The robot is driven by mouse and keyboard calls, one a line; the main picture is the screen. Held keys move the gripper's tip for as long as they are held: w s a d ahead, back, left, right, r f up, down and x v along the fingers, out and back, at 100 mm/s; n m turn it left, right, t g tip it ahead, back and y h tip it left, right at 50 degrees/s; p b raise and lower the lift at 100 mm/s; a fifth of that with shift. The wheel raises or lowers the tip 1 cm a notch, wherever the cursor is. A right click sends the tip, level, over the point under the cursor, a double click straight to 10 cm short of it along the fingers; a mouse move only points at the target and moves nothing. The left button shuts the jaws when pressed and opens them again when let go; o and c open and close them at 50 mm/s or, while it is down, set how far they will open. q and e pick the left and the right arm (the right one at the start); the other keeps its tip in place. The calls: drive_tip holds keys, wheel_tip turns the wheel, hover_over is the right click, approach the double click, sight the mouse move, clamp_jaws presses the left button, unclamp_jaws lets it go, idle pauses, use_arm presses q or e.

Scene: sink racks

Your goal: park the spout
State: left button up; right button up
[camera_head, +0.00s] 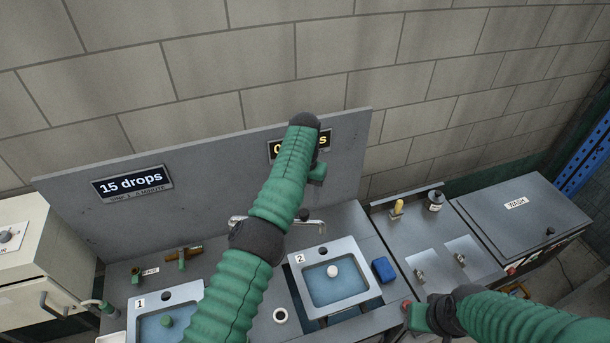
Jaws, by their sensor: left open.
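A metal spout (308,222) stands behind sink 2 (372,291); its tip shows to the right of my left arm, and the arm hides its middle. Sink 1 (195,291) is at the lower left, with a brass and green fitting (182,256) behind it. My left gripper (317,172) is open and raised in front of the back panel, above the spout and apart from it in the picture. My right gripper (415,317) is low, right of sink 2; its jaws are not clear.
The grey back panel (225,172) carries a "15 drops" sign (133,185) and a second sign (325,141), partly covered by my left arm. A blue sponge (384,270) lies right of sink 2. A bottle (436,200) and a WASH unit (525,215) are at the right.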

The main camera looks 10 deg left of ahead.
use_arm(q)
wheel_tip(320, 180, up, 8)
drive_tip(key=p, duration=0.5)
drive_tip(key=shift+r+p, duration=0.2)
drive_tip(key=shift+p, duration=0.15)
use_arm(e)
drive_tip(key=w+v, duration=0.1)
drive_tip(key=v, duration=0.6)
drive_tip(key=shift+w+r, duration=0.25)
drive_tip(key=shift+r, duration=0.3)
